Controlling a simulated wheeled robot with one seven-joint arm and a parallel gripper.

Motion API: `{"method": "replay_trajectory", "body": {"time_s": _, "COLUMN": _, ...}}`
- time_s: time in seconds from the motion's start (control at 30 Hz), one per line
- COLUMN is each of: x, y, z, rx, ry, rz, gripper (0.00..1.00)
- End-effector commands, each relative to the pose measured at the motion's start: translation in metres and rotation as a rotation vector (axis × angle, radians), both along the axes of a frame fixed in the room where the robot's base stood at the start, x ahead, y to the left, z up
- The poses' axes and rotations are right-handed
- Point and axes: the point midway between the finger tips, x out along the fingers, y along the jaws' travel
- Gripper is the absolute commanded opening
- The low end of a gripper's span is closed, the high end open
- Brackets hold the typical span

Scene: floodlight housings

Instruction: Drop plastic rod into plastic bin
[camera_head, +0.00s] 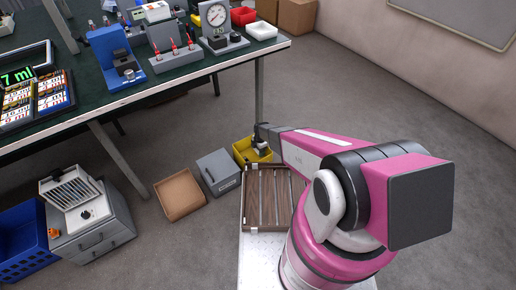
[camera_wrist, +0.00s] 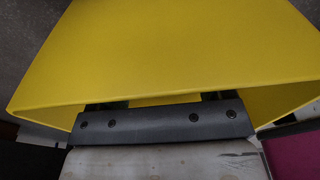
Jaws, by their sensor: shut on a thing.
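The yellow plastic bin (camera_head: 240,149) stands on the floor beyond the wooden slatted tray, under the end of my arm. Its yellow wall (camera_wrist: 165,55) fills most of the wrist view, with the bin's edge running across just above the grey gripper body. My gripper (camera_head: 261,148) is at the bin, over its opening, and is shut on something. The fingertips are mostly hidden behind the gripper body (camera_wrist: 160,125) in the wrist view. The plastic rod cannot be made out clearly in either view; the gripper and bin hide what is held.
A grey box (camera_head: 218,171) and an open cardboard box (camera_head: 180,195) stand left of the bin. A wooden slatted tray (camera_head: 248,198) lies nearer me. The green-topped workbench (camera_head: 150,92) rises behind, its leg (camera_head: 259,90) close to the bin. Floor to the right is clear.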

Motion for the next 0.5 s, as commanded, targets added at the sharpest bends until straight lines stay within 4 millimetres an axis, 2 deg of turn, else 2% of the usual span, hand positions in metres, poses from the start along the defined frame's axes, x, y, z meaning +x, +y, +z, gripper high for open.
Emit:
{"method": "replay_trajectory", "body": {"time_s": 0.2, "x": 0.001, "y": 0.000, "z": -0.020, "rx": 0.000, "ry": 0.000, "rz": 0.000, "gripper": 0.51}}
{"method": "replay_trajectory", "body": {"time_s": 0.5, "x": 0.000, "y": 0.000, "z": -0.035, "rx": 0.000, "ry": 0.000, "rz": 0.000, "gripper": 0.51}}
